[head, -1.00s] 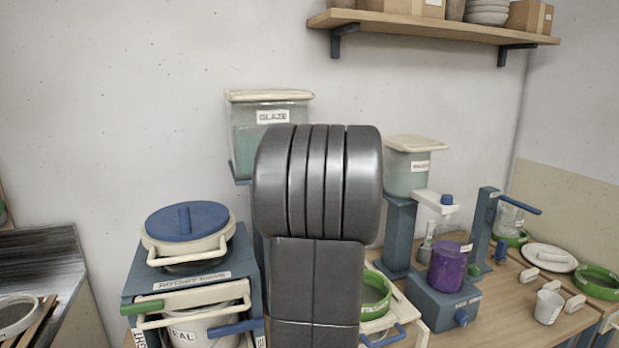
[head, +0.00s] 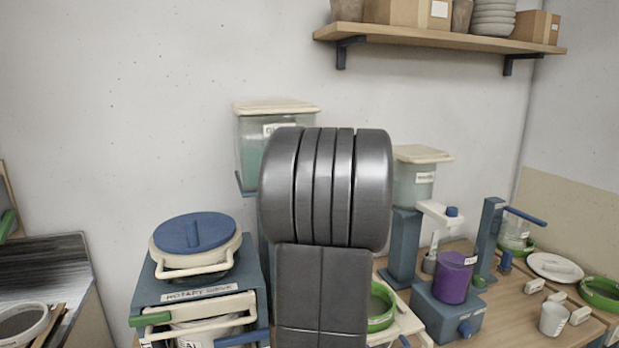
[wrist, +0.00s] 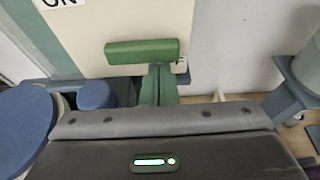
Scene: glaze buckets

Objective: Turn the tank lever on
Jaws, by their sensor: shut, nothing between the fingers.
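The glaze tank (head: 250,160) stands on a blue stand at centre left in the head view, partly behind my dark arm. No lever on it shows there. In the wrist view a green lever handle (wrist: 142,51) lies level in front of a pale panel (wrist: 115,25), with a green stem below it. An "ON" label (wrist: 58,2) is at the upper left. My gripper (wrist: 160,118) is shut and empty, its dark body across the bottom of the wrist view, just below the handle. I cannot tell whether it touches the stem. My arm hides it in the head view.
A sieve unit with a blue lid (head: 195,233) stands left of my arm. At right are a second tank (head: 414,185), a purple container (head: 453,278) and a blue tap lever (head: 526,216). A shelf (head: 440,40) hangs above. The wall space between is free.

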